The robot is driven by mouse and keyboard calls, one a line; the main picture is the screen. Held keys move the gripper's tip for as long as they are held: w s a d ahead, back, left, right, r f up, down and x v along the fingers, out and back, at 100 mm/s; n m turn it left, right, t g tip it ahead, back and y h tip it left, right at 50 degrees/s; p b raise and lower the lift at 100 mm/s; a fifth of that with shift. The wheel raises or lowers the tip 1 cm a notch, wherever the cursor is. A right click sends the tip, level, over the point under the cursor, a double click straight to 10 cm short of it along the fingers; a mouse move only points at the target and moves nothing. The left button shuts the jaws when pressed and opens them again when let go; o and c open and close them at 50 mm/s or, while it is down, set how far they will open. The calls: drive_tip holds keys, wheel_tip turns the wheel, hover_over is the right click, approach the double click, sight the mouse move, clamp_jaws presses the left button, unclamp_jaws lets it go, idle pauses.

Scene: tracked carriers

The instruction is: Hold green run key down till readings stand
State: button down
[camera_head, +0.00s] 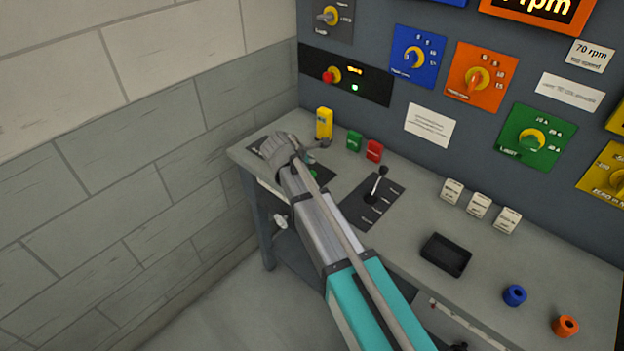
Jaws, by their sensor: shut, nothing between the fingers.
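A small patch of green (313,174), which looks like the green run key, shows on a black plate (325,178) at the left end of the desk. My arm hides most of that plate. My gripper (314,152) is shut and empty, just above the plate; I cannot tell whether its tips touch the key. An orange display (545,8) at the top right ends in "rpm" and is cut off by the picture edge. The black panel (372,90) on the wall board has lit yellow text and a small lit green mark, too small to read.
A yellow block (324,122), a green block (354,141) and a red block (374,151) stand behind my gripper. A lever (377,184) rises to its right. A black tray (446,255) sits farther right. A brick wall (120,180) is close on the left.

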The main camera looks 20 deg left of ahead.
sight(313, 171)
drive_tip(key=shift+f+b, duration=1.2)
drive_tip(key=shift+f, duration=0.3)
drive_tip(key=shift+f+b, duration=0.9)
idle(1.5)
drive_tip(key=shift+r, duration=0.15)
idle(3.5)
drive_tip(key=shift+r+p, duration=0.75)
drive_tip(key=shift+p, duration=0.2)
